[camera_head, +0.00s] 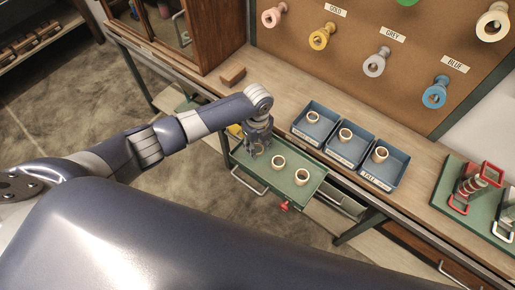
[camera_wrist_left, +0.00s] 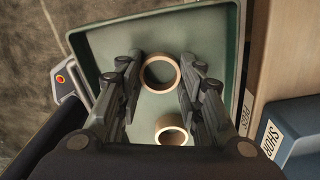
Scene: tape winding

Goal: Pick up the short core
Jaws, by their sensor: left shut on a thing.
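My left gripper (camera_head: 258,150) reaches down into the left end of the green tray (camera_head: 240,158). In the left wrist view its fingers (camera_wrist_left: 160,75) are closed on either side of a pale, thin-walled ring, the short core (camera_wrist_left: 161,86). Whether the core is clear of the tray floor cannot be told. Another pale core (camera_wrist_left: 172,138) shows below it in that view. In the head view two pale cores, one (camera_head: 279,161) nearer the gripper and one (camera_head: 301,177) further right, stand in the tray. My right gripper is not in view.
Three blue bins, left (camera_head: 295,129), middle (camera_head: 329,151) and right (camera_head: 366,175), each hold a pale core beside the tray. A brown block (camera_head: 232,75) lies on the bench. Red-handled fixtures (camera_head: 457,204) stand at right. Coloured spools hang on the back board (camera_head: 345,60).

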